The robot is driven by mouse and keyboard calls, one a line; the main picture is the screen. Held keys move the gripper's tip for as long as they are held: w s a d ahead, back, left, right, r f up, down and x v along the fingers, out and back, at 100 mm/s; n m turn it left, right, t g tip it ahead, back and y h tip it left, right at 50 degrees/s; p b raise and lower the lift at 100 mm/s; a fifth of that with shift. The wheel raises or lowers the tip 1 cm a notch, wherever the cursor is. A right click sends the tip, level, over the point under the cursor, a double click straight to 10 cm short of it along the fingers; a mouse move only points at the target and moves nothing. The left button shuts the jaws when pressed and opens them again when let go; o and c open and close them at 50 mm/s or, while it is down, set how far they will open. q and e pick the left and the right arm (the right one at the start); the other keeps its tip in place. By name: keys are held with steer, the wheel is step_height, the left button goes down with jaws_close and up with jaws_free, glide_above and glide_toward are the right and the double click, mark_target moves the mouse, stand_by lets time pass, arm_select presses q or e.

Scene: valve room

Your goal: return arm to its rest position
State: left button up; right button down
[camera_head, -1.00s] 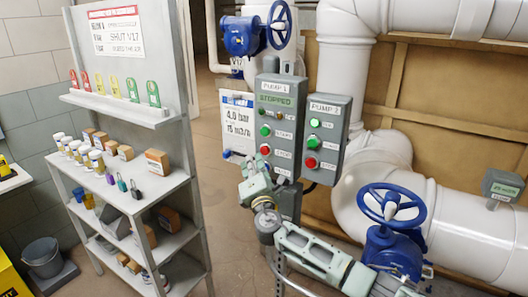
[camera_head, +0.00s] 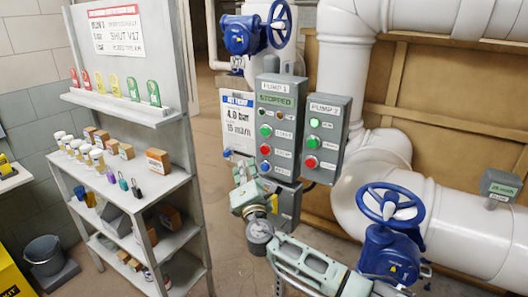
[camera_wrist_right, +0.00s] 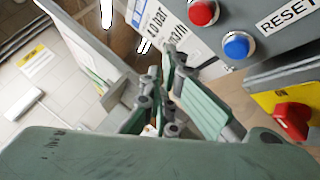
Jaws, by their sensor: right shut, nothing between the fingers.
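My right arm reaches in from the bottom right of the head view. Its green-grey gripper (camera_head: 240,172) is in front of the lower left of the grey pump 1 box (camera_head: 283,92), below its buttons. In the right wrist view the gripper (camera_wrist_right: 164,68) is shut, its fingers together with nothing between them. It looks apart from the panel. My left gripper is not in view.
The pump 2 box (camera_head: 326,138) stands beside pump 1. A blue handwheel valve (camera_head: 390,205) and white pipes (camera_head: 452,228) are close to my right forearm. A loaded shelf rack (camera_head: 180,190) stands at left. A red knob (camera_wrist_right: 292,116) on yellow is near the gripper.

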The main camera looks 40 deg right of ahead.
stand_by(0.3)
